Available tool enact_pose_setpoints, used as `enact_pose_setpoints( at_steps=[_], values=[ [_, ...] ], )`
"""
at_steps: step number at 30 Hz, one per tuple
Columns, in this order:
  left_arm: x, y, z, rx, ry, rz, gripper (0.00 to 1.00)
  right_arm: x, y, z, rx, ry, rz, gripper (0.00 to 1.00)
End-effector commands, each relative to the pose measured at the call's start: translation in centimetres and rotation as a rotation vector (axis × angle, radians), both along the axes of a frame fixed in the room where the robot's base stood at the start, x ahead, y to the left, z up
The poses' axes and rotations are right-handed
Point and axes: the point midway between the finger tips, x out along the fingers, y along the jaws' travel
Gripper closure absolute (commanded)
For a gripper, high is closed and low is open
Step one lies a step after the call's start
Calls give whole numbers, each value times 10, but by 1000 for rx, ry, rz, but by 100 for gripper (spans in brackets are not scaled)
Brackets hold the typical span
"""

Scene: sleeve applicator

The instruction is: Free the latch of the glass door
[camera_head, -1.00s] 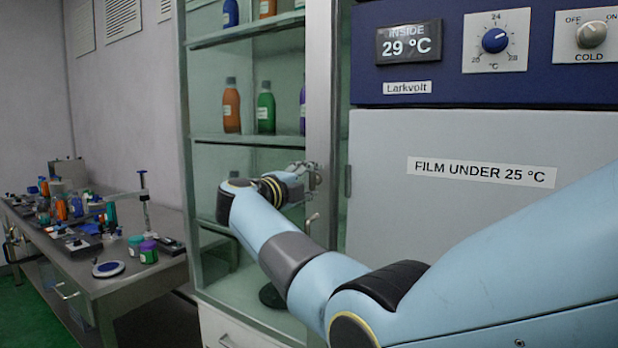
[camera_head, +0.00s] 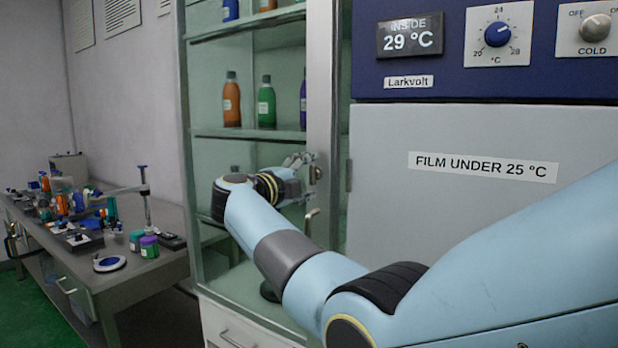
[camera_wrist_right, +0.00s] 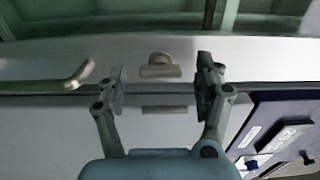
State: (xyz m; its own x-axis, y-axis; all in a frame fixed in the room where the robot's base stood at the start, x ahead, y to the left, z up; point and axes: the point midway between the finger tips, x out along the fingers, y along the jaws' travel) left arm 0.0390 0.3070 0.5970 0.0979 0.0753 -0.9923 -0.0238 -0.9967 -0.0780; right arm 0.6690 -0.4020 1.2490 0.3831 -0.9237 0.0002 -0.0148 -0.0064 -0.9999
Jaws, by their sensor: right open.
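The glass door (camera_head: 320,90) of the cabinet looks shut, with a pale metal frame along its right side. The latch (camera_head: 316,173) is a small metal piece on that frame. In the right wrist view the latch (camera_wrist_right: 160,67) lies between my two fingers, slightly beyond their tips. My right gripper (camera_head: 303,172) is at the frame, beside the latch; in the right wrist view its fingers (camera_wrist_right: 162,88) are spread wide with nothing gripped. A bent door handle (camera_head: 311,216) sits below the latch and also shows in the right wrist view (camera_wrist_right: 80,75). My left gripper is not visible.
A blue-topped unit (camera_head: 460,50) reading 29 °C stands right of the cabinet. Bottles (camera_head: 266,103) stand on shelves behind the glass. A cluttered bench (camera_head: 125,285) is at the left. My right arm spans the lower right.

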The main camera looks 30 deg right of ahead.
Motion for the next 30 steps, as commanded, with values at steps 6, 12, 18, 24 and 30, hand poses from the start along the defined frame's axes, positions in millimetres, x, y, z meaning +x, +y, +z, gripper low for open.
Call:
enact_pose_setpoints(
  at_steps=[6,12,18,24,30],
  values=[
    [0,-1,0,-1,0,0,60,-15,38,-2,4,1,2,31],
    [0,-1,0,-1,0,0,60,-23,57,-1,2,1,0,31],
    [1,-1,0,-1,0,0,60,-25,59,-1,1,2,-1,31],
    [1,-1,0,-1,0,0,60,-24,59,-1,1,1,0,31],
    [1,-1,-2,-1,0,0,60,-26,59,-9,1,11,0,31]
  ],
)
